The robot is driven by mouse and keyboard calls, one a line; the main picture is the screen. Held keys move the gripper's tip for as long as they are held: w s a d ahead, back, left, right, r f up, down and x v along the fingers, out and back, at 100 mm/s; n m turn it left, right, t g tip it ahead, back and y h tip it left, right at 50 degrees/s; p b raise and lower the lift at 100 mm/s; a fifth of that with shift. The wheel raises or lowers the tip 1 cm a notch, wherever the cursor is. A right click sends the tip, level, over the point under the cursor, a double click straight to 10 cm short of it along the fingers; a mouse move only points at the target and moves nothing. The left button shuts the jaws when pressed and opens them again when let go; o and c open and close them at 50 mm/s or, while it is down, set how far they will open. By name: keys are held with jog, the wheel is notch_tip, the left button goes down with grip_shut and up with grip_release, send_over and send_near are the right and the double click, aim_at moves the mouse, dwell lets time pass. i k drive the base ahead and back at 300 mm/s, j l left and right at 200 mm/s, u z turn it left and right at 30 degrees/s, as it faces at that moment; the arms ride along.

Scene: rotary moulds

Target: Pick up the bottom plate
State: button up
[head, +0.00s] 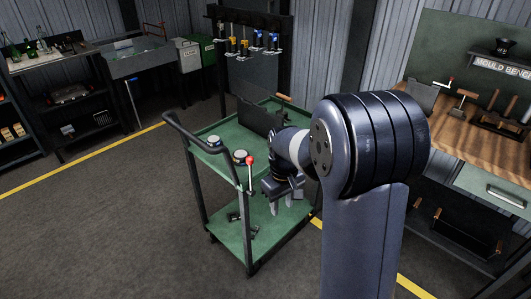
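My gripper (287,201) hangs with its fingers down at the right side of a green trolley (215,145). Its pale fingers look apart, and I see nothing between them. A dark flat plate (258,116) stands on edge on the trolley's top shelf, behind my wrist. Its right part is partly hidden by my arm. Another dark grey plate (423,95) leans on the wooden mould bench at the right. I cannot tell from this view which one is the bottom plate.
Two round pale-topped pots (214,141) and a red-knobbed lever (250,161) are on the trolley's top. Small dark parts (235,216) lie on its lower shelf. A rack of clamps (245,46) stands behind. The mould bench (460,125) is at right. Floor at left is clear.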

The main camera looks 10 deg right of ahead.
aim_at(239, 156)
jog(key=z, duration=0.9)
jog(key=j+z, duration=0.15)
jog(key=z, duration=0.8)
jog(key=j+z, duration=0.15)
jog(key=z, duration=0.75)
jog(key=j+z, duration=0.15)
jog(key=z, duration=0.75)
jog(key=k+j+z, duration=0.1)
jog(key=z, duration=0.25)
jog(key=k+j+z, duration=0.1)
jog(key=z, duration=0.3)
jog(key=k+z, duration=0.1)
jog(key=z, duration=0.25)
jog(key=k+j+u, duration=0.15)
jog(key=k, duration=0.4)
jog(key=u, duration=0.5)
jog(key=k+j+u, duration=0.1)
jog(key=u, duration=0.35)
jog(key=j+u, duration=0.1)
jog(key=u, duration=0.4)
jog(key=j+u, duration=0.1)
jog(key=u, duration=0.4)
jog(key=k+j+u, duration=0.1)
jog(key=u, duration=0.35)
jog(key=j+u, duration=0.1)
jog(key=u, duration=0.4)
jog(key=j+u, duration=0.1)
jog(key=u, duration=0.9)
jog(key=i, duration=0.05)
